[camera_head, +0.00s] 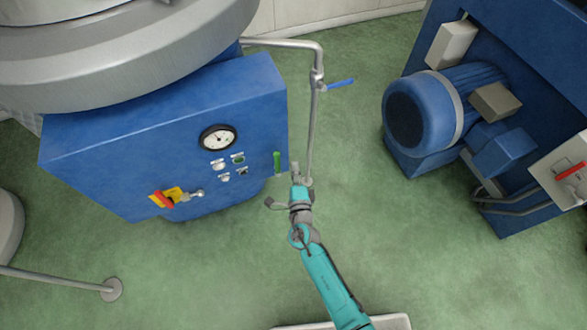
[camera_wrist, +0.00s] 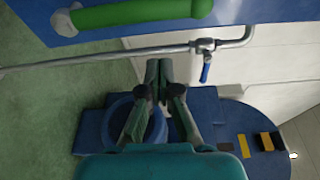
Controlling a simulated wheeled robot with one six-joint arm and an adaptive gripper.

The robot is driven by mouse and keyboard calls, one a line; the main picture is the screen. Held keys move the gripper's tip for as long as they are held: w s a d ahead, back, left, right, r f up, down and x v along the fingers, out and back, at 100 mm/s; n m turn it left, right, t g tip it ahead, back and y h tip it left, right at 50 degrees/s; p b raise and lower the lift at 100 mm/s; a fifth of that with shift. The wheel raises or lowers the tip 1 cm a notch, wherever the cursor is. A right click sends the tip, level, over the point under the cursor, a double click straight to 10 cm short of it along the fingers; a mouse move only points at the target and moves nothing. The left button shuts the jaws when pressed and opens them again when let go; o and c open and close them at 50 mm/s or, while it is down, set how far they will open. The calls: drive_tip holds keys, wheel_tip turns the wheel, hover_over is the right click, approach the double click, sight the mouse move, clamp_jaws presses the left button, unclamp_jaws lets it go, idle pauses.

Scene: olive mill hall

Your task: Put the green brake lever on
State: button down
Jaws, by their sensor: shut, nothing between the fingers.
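The green brake lever (camera_head: 277,162) is a short bar near the right edge of the blue cabinet's front, upright in the head view.
The blue cabinet (camera_head: 110,165) also carries a gauge (camera_head: 218,138), small buttons and a red-yellow switch (camera_head: 168,197). A grey pipe (camera_head: 312,125) with a blue-handled valve (camera_head: 338,84) stands close behind my gripper. A blue motor (camera_head: 420,110) is at right. Green floor between is clear.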

drive_tip(key=s, duration=1)
drive_tip(key=shift+d, duration=0.2)
drive_tip(key=shift+s, duration=0.1)
drive_tip(key=s+d+m+g, duration=0.2)
drive_tip(key=s+d+m, duration=0.2)
drive_tip(key=s+m, duration=0.35)
drive_tip(key=s+d+f+m+g, duration=0.1)
drive_tip(key=s+d+m, duration=0.2)
drive_tip(key=s+m, duration=0.45)
drive_tip(key=s+d+m+g, duration=0.2)
drive_tip(key=s+d+m, duration=0.3)
drive_tip(key=m, duration=0.4)
drive_tip(key=s+r+m, duration=0.4)
drive_tip(key=r+m, duration=0.3)
drive_tip(key=m, duration=0.2)
drive_tip(key=s+d+r+m+t, duration=0.1)
drive_tip(key=s+r+m, duration=0.4)
drive_tip(key=m, duration=0.5)
drive_tip(key=s+r+m+t, duration=0.1)
drive_tip(key=s+r+m, duration=0.4)
drive_tip(key=r+m, duration=0.4)
drive_tip(key=shift+d+m, duration=0.2)
drive_tip(key=shift+m, duration=0.5)
